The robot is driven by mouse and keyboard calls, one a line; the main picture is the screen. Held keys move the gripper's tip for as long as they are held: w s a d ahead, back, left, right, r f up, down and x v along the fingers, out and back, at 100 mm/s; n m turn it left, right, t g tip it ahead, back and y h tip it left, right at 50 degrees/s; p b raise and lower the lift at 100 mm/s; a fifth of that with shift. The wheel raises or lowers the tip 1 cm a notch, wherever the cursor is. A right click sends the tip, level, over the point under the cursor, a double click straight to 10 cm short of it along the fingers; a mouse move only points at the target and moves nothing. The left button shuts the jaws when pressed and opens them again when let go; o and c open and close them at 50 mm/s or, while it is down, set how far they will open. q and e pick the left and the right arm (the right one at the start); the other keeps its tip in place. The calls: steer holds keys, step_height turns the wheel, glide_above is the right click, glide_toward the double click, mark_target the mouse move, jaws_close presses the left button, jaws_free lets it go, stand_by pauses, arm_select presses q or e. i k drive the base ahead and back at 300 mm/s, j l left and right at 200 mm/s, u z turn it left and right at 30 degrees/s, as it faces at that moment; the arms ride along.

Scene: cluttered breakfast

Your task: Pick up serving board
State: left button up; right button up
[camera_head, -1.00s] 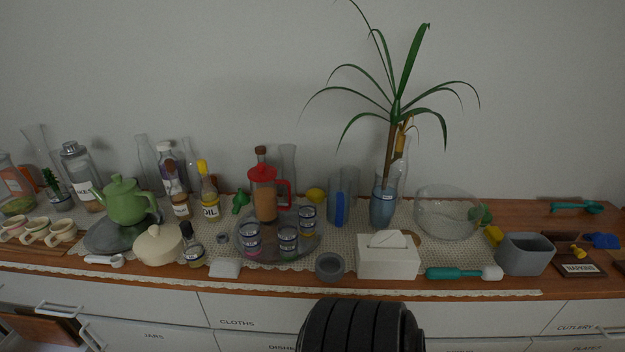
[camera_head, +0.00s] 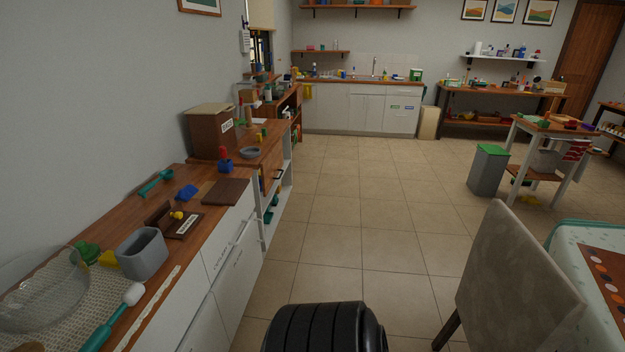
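A flat dark brown board (camera_head: 226,191) lies on the wooden top of the sideboard at the left, close to its front edge. It may be the serving board, but I cannot tell for sure. Its upper face is bare and unobstructed. Neither of my grippers is in view.
A napkin holder (camera_head: 183,225), a blue item (camera_head: 187,193), a grey container (camera_head: 143,254) and a glass bowl (camera_head: 42,290) crowd the sideboard. A beige chair (camera_head: 520,277) stands at the right beside a dining table (camera_head: 575,262). The tiled floor (camera_head: 345,205) between is clear.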

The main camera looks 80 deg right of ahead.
mark_target(225, 190)
steer(key=z, duration=1.95)
